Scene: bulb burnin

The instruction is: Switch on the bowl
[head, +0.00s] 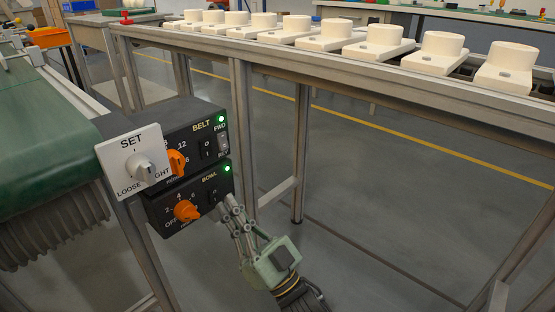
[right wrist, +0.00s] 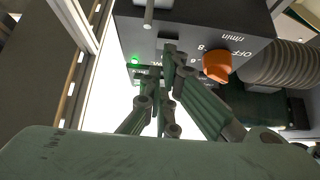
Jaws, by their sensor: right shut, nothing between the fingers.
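The bowl control box (head: 160,215) is the lower black box, labelled BOWL, with an orange knob (head: 187,211) and a lit green lamp (head: 227,168). Its rocker switch (head: 214,197) sits right of the knob, partly hidden by my fingers. My right gripper (head: 230,204) is shut and empty, with its fingertips at the right end of this panel, close to the switch. Whether they touch it I cannot tell. In the right wrist view, the shut fingertips (right wrist: 172,52) are in front of a panel with a green lamp (right wrist: 135,59) and an orange knob (right wrist: 216,66). My left gripper is out of view.
The belt control box (head: 190,130) sits directly above, its green lamp (head: 221,119) also lit. A white SET plate (head: 130,150) with a knob stands to the left, near the green conveyor (head: 40,150). A metal-framed rack (head: 270,58) holds several white fixtures behind. Floor to the right is clear.

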